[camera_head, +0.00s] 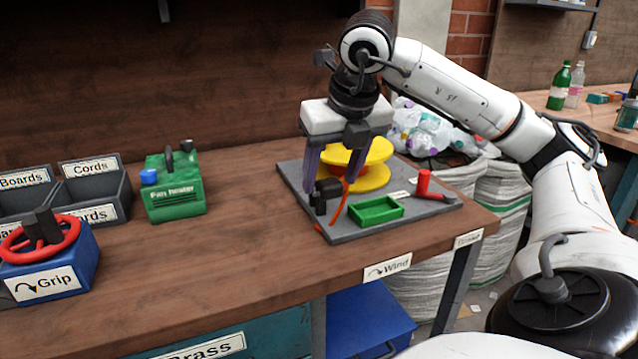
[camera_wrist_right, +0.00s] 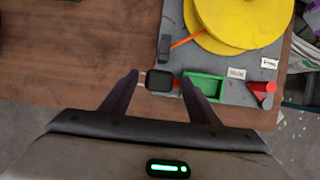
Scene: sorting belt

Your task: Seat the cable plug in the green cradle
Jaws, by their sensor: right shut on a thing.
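My right gripper (camera_head: 331,187) is over the left part of the grey board, with its fingers pointing down. It is shut on the black cable plug (camera_head: 327,188), a small dark block that also shows between the fingertips in the wrist view (camera_wrist_right: 160,80). The green cradle (camera_head: 377,211) is an open rectangular tray at the board's front. It lies just right of the plug and is partly behind the right finger in the wrist view (camera_wrist_right: 207,88). An orange cable (camera_head: 341,207) shows below the gripper. My left gripper is not in view.
A yellow spool (camera_head: 370,177) stands behind the cradle on the grey board (camera_head: 420,212). A red part (camera_head: 424,184) is to the right. Table between is clear.

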